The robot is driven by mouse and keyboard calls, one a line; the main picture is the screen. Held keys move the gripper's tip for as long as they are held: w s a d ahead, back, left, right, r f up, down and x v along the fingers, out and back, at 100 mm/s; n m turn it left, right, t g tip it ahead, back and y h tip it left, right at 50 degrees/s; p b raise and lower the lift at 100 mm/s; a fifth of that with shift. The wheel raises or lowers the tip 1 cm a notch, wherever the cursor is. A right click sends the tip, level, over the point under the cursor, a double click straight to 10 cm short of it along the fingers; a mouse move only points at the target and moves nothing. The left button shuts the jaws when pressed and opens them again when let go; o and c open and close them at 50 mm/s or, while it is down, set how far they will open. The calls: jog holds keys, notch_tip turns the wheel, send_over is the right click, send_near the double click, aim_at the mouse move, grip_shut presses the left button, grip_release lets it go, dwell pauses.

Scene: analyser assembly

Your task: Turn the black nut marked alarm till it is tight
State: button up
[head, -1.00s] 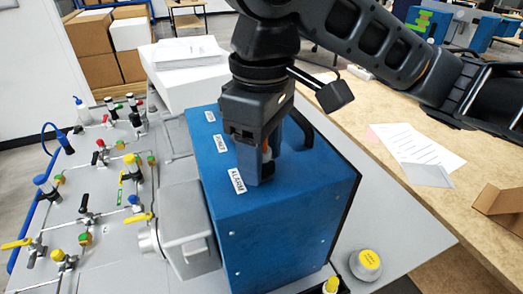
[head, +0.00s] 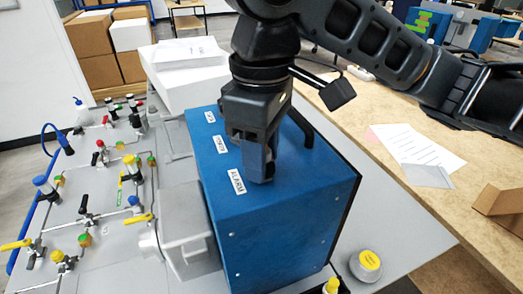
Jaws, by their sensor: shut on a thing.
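The blue analyser box (head: 285,225) stands in the middle of the head view. White labels run along its top left side, and the nearest one, the alarm label (head: 237,181), reads ALARM. My gripper (head: 260,178) points straight down onto the box top, just right of that label. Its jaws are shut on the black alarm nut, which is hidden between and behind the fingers. I cannot see the nut's thread or how far down it sits.
A grey metal housing (head: 190,230) is fixed to the box's left side. A panel of valves (head: 95,215) lies further left. A black handle (head: 301,125) rises behind my gripper. A yellow-topped round knob (head: 368,262) is at front right, beside a wooden bench (head: 420,190).

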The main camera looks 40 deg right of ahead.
jog(key=m, duration=0.6)
jog(key=shift+m, duration=0.3)
jog(key=o, duration=0.7)
jog(key=shift+m, duration=0.4)
jog(key=shift+o, duration=1.4)
jog(key=shift+r, duration=5)
jog(key=shift+s, duration=0.1)
